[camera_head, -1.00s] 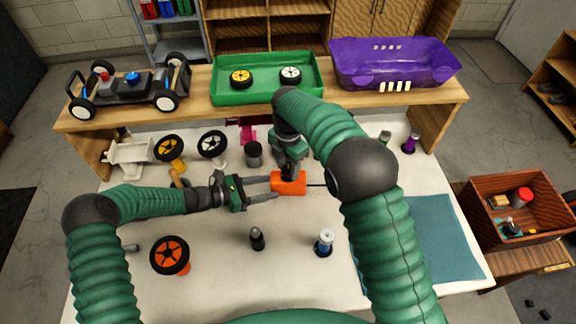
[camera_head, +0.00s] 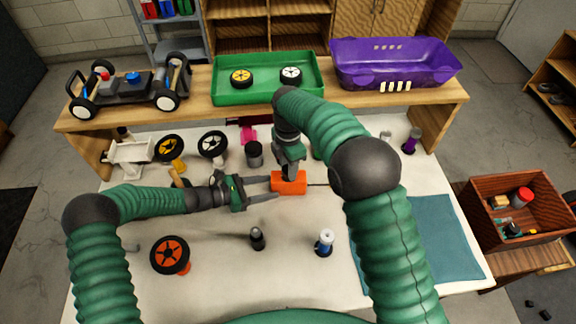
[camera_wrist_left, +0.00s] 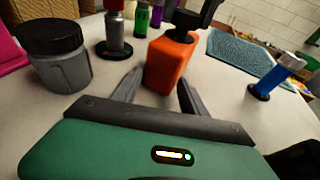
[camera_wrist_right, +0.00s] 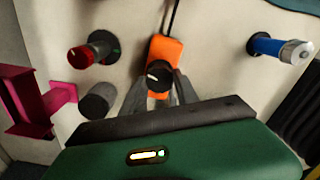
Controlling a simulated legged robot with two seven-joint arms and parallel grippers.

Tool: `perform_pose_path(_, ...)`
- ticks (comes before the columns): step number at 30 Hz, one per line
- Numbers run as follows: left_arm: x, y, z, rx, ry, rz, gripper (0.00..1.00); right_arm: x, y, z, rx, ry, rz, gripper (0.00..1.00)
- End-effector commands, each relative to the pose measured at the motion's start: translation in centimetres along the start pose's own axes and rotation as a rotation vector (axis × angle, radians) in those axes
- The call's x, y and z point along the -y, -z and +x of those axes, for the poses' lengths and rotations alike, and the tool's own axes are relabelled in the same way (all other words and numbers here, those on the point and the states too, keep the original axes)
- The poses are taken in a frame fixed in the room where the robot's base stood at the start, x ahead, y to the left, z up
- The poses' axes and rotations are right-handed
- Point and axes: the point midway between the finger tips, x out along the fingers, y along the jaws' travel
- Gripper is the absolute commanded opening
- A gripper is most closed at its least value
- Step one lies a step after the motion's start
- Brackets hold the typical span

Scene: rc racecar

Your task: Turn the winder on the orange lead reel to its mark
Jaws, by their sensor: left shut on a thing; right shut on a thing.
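The orange lead reel (camera_head: 289,186) lies on the white table in front of me, a dark lead running from its right end. It also shows in the left wrist view (camera_wrist_left: 168,66) and the right wrist view (camera_wrist_right: 165,51). My left gripper (camera_head: 272,190) is shut on the reel body from the left, one finger on each side. The black winder (camera_wrist_right: 158,76) is a round knob on the reel, with a pale line on its face. My right gripper (camera_wrist_right: 160,92) reaches down from above and is shut on the winder. The mark for the winder cannot be made out.
A grey black-lidded pot (camera_head: 254,155) stands behind the reel. A dark upright piece (camera_head: 257,238) and a blue-and-white one (camera_head: 324,242) stand in front. A teal mat (camera_head: 445,240) covers the right side.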

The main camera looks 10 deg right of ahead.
Motion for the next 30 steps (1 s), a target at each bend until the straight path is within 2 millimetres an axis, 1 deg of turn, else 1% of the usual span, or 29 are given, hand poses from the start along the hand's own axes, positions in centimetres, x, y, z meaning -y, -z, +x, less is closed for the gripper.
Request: perform_pose_path(30, 0.04, 0.04, 0.02, -0.001, 0.0, -0.001, 0.15, -0.06, 0.09, -0.07, -0.001, 0.0, 0.96, 0.0)
